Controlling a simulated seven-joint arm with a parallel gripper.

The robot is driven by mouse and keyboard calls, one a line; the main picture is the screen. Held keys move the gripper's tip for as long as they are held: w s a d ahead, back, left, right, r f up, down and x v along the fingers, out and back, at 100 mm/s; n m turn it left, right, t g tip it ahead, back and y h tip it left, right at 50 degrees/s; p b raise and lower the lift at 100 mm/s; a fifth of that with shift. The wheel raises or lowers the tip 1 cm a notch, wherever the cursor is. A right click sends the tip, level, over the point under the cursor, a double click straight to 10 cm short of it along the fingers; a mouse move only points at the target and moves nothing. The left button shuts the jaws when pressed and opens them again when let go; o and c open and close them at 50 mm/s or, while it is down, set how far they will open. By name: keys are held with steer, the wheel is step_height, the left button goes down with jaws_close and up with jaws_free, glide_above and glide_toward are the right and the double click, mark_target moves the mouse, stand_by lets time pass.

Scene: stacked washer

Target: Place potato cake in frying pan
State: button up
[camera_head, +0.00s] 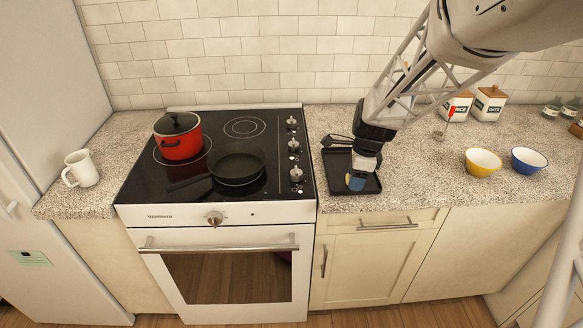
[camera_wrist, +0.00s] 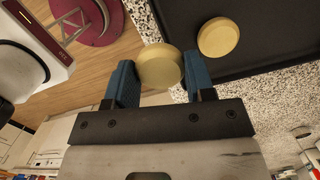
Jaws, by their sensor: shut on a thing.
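My gripper (camera_head: 356,182) is over the black tray (camera_head: 373,187) on the counter right of the stove. In the wrist view its blue fingers (camera_wrist: 160,72) are shut on a round yellow potato cake (camera_wrist: 161,68), with one finger on each side. A second potato cake (camera_wrist: 218,37) lies on the black tray, apart from the fingers. In the head view the gripper hides most of the cakes.
A red pot (camera_head: 179,138) with a black lid stands left of the pan, at the back. A white mug (camera_head: 80,169) is on the left counter. A yellow bowl (camera_head: 483,162) and a blue bowl (camera_head: 528,161) stand on the right counter. Knobs (camera_head: 295,174) line the cooktop's right edge.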

steer(key=a+n, duration=0.1)
steer(key=a, duration=0.3)
steer(key=w+a+n, duration=0.1)
steer(key=a+n, duration=0.1)
steer(key=a, duration=0.2)
steer(key=w+a+n, duration=0.1)
steer(key=a, duration=0.4)
steer(key=shift+w+r, duration=0.15)
steer(key=shift+w, duration=0.1)
steer(key=a+n, duration=0.1)
steer(key=a, duration=0.3)
steer(key=a+n, duration=0.2)
steer(key=a, duration=0.2)
steer(key=a+n+g, duration=0.1)
steer(key=a, duration=0.3)
steer(key=shift+s+a, duration=0.15)
steer(key=shift+a, duration=0.2)
glide_above(247, 163)
steer(key=shift+w+f, duration=0.2)
steer(key=shift+f, duration=0.5)
steer(key=shift+f, duration=1.75)
steer(key=shift+f, duration=0.2)
